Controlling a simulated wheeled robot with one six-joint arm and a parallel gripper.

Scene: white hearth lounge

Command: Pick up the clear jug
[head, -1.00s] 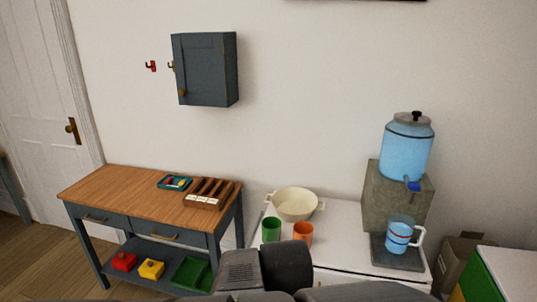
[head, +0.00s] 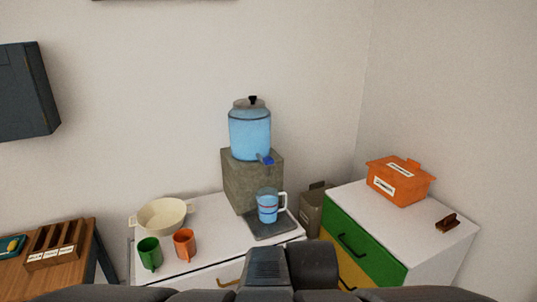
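The clear jug (head: 267,208) stands upright on a dark tray (head: 283,224) on the white cabinet top. It looks light blue, with red lines around it and a pale handle on its right side. It is below the blue tap of a water dispenser (head: 249,134), which sits on a grey stone block (head: 238,178). Parts of my own body show along the bottom edge of the head view. My gripper's fingers are not visible.
A cream pot (head: 160,216), a green mug (head: 149,254) and an orange mug (head: 185,245) stand left of the jug. At right, a white-topped cabinet (head: 345,204) with green and yellow drawers carries an orange lidded box (head: 400,181). A brown bin (head: 312,209) stands between the cabinets.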

